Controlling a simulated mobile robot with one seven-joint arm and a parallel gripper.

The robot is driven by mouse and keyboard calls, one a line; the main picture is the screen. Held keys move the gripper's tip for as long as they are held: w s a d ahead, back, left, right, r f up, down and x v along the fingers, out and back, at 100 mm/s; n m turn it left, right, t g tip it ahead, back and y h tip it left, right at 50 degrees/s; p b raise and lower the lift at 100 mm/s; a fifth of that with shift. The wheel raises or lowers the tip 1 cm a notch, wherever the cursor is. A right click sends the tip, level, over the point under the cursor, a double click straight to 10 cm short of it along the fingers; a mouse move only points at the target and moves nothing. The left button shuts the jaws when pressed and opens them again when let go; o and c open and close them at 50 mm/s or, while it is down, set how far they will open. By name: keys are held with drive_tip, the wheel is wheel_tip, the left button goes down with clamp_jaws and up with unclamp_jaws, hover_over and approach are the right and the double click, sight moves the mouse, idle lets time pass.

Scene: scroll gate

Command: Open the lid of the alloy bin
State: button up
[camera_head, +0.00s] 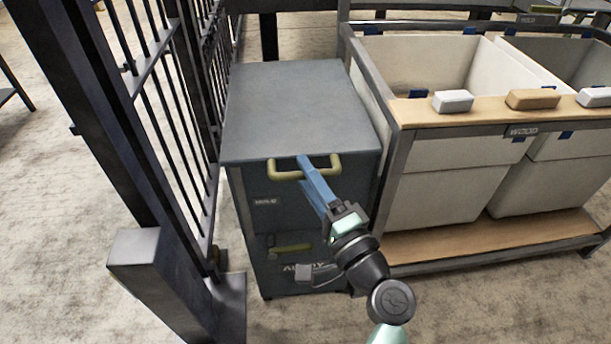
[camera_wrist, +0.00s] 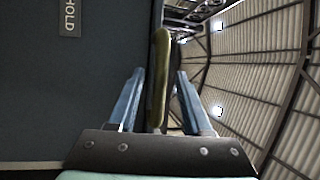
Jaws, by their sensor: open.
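The alloy bin (camera_head: 295,105) is a dark grey cabinet with a flat top lid, which looks shut, and part of the word ALLOY low on its front. A yellowish bar handle (camera_head: 284,175) sticks out at the upper front edge. My gripper (camera_head: 307,165) reaches to the handle's right half with its blue fingers. In the wrist view the handle (camera_wrist: 160,50) runs between the two open fingers (camera_wrist: 160,75), with visible space beside the right finger. I cannot tell whether either finger touches it. My wrist hides part of the bin's lower front.
A second yellowish handle (camera_head: 290,248) sits lower on the bin's front. A dark barred gate (camera_head: 130,150) stands close on the left. A frame with pale bins (camera_head: 440,195) and a wooden ledge (camera_head: 425,112) stands close on the right. Carpet lies in front.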

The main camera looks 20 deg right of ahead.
drive_tip(key=shift+w, duration=0.4)
clamp_jaws()
idle(1.2)
